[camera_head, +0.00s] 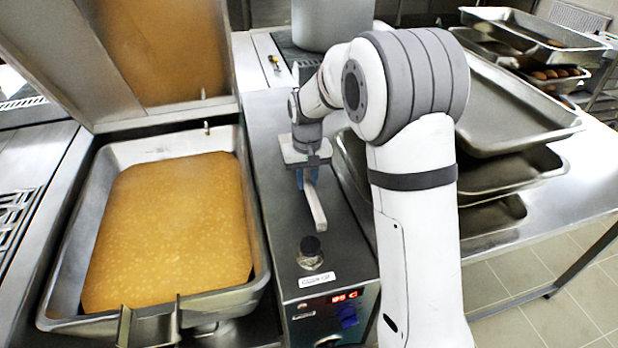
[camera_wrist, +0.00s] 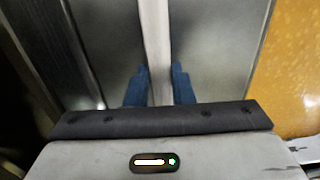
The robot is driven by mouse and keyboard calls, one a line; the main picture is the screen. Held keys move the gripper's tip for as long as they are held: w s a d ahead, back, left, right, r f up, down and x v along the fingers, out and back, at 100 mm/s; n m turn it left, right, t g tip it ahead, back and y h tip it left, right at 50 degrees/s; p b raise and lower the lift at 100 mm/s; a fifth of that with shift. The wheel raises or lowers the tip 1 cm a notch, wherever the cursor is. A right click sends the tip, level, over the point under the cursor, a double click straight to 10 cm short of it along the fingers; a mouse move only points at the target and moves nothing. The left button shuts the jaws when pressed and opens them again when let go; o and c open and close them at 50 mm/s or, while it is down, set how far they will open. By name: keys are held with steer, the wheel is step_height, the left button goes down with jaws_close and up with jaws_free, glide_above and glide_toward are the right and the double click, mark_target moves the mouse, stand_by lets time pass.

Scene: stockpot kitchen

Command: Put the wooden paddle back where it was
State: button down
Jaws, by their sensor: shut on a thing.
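The wooden paddle (camera_head: 316,206) shows in the head view as a pale bar at the steel counter strip between the soup pan and the trays. My gripper (camera_head: 307,178) is shut on it, with blue fingertips on both sides. In the wrist view the paddle (camera_wrist: 155,45) runs up the middle between the two blue fingers (camera_wrist: 159,88). Its far end is out of that view. I cannot tell whether the paddle touches the steel top (camera_head: 283,212) or hangs just above it.
A tilting pan (camera_head: 256,255) full of yellow soup stands at the left with its lid raised. A stockpot (camera_head: 331,22) stands behind. Metal trays (camera_head: 515,100) are stacked right.

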steer(key=c, duration=1.3)
jaws_free()
steer(key=shift+s, duration=0.1)
steer(key=shift+o, duration=0.2)
step_height(320, 180, up, 12)
steer(key=s+d, duration=0.4)
steer(key=s, duration=0.5)
steer(key=s+d+f+m+t, duration=0.1)
steer(key=s+d, duration=0.3)
steer(key=s, duration=0.5)
steer(key=s+d+m+t, duration=0.1)
steer(key=s+d, duration=0.3)
steer(key=s, duration=0.5)
steer(key=shift+f, duration=0.4)
